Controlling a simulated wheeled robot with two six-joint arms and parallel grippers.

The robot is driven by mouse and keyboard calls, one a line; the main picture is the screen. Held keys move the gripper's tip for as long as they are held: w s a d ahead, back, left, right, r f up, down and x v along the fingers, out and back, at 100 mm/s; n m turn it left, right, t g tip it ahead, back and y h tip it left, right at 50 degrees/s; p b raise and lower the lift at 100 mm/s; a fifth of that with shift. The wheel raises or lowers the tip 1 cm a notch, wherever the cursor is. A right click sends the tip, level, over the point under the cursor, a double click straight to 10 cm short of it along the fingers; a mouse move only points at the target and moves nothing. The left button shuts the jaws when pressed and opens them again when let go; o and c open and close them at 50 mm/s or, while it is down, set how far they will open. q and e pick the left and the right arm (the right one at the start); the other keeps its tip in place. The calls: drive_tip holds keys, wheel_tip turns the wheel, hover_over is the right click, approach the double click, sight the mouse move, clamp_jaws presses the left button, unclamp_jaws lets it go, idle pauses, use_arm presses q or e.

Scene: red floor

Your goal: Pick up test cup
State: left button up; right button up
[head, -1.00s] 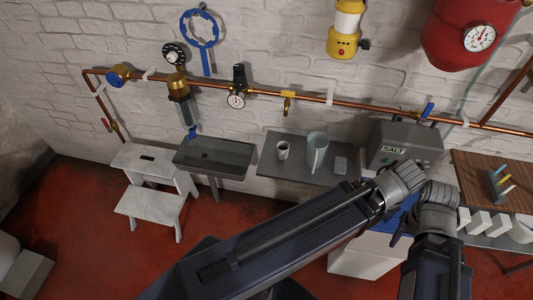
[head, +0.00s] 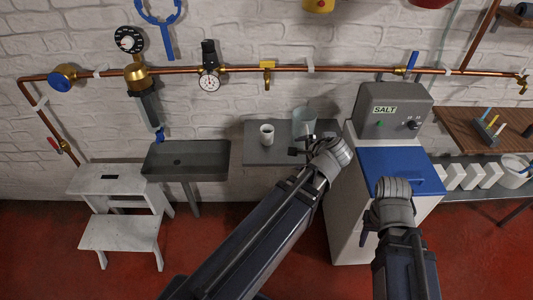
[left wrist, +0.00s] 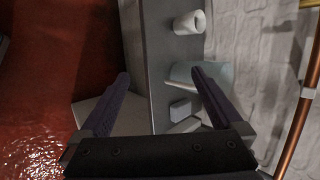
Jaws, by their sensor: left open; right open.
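A small white cup (head: 267,135) stands upright on a grey wall shelf (head: 257,155); it also shows at the top of the left wrist view (left wrist: 188,22). A larger, see-through pale jug (head: 304,119) stands to its right on the shelf. Which one is the test cup I cannot tell for sure. My left gripper (head: 299,144) is open and empty, in front of the jug and right of the cup. In the left wrist view its fingers (left wrist: 160,76) are wide apart, and the right one overlaps the jug (left wrist: 180,72). My right gripper (head: 369,228) is open, low before the blue-topped cabinet.
A grey box marked SALT (head: 394,111) sits on the white cabinet with a blue top (head: 410,160). A grey sink (head: 187,160) and a white step stool (head: 120,235) are at left. A small grey block (left wrist: 180,108) lies near the jug. A copper pipe (head: 330,69) runs above.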

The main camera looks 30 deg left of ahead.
use_arm(q)
drive_tip(key=w+a+f+m+t+y+b, duration=0.35)
drive_tip(key=w+a+f+m+b, duration=0.3)
drive_tip(key=a+b, duration=0.45)
drive_tip(key=m+t+y+b, duration=0.2)
drive_tip(key=m+t+b, duration=0.1)
drive_tip(key=m+b, duration=0.8)
approach(266, 130)
drive_tip(key=shift+w+a+f+n+b, duration=0.15)
drive_tip(key=shift+w+a+n+b, duration=0.15)
drive_tip(key=shift+n+b, duration=0.35)
drive_tip(key=shift+w+a+f+n+b, duration=0.1)
drive_tip(key=shift+w+a+n+b, duration=0.15)
drive_tip(key=shift+a+n+b, duration=0.25)
drive_tip(key=shift+w+a+m+t+y+b, duration=0.15)
drive_tip(key=shift+m+t+y+b, duration=0.1)
drive_tip(key=shift+m+b, duration=0.15)
drive_tip(key=shift+w+a, duration=0.25)
drive_tip(key=shift+w, duration=0.05)
drive_tip(key=shift+x, duration=3.55)
drive_tip(key=shift+s, duration=0.1)
clamp_jaws()
